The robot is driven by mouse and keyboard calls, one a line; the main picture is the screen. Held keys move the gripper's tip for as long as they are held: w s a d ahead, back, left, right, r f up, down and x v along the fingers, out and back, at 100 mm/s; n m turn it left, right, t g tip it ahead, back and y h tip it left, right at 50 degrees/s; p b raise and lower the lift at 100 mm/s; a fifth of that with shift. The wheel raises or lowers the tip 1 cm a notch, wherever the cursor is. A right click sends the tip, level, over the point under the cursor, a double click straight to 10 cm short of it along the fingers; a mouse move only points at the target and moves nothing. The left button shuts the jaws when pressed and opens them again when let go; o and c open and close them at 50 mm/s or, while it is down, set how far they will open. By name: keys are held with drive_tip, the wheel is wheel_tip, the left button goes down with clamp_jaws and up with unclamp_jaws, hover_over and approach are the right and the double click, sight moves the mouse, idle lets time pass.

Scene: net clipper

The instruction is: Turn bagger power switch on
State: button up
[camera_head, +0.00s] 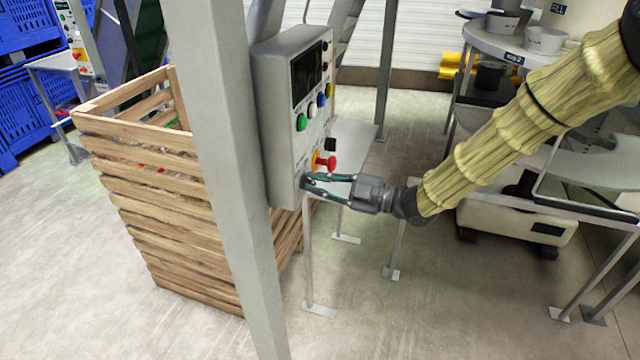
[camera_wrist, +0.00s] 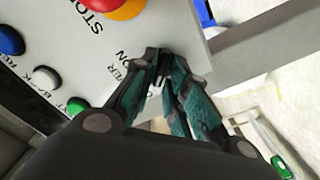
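The grey bagger control box (camera_head: 272,130) is mounted on a post, with its button face toward the right. My gripper (camera_head: 306,183) is at the lower part of that face, below the red stop button (camera_head: 327,162). In the wrist view my gripper's fingertips (camera_wrist: 163,62) come together beside the "POWER" and "ON" lettering on the panel (camera_wrist: 135,50). The fingers look shut. The power switch is mostly hidden at the fingertips; I cannot tell its position or whether the fingers hold it. The red stop button (camera_wrist: 122,6) on its yellow base is just above the lettering.
Blue, white and green buttons (camera_wrist: 45,78) sit on the panel. A slatted wooden crate (camera_head: 170,190) stands left of the post (camera_head: 225,160). A small metal table (camera_head: 352,145) is behind the box. A round table with bowls (camera_head: 500,40) stands at the right.

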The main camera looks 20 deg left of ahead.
clamp_jaws()
drive_tip(key=shift+m, duration=0.3)
drive_tip(key=m+p, duration=0.1)
drive_tip(key=m, duration=0.3)
drive_tip(key=m+p, duration=0.2)
drive_tip(key=m, duration=0.2)
drive_tip(key=m+p, duration=0.1)
drive_tip(key=m, duration=0.3)
drive_tip(key=shift+w+r+m+p, duration=0.2)
drive_tip(key=shift+w+m+p, duration=0.1)
drive_tip(key=shift+p, duration=0.1)
drive_tip(key=shift+w+f+m+p, duration=0.15)
drive_tip(key=shift+m+p, duration=0.8)
drive_tip(key=shift+m, duration=1.35)
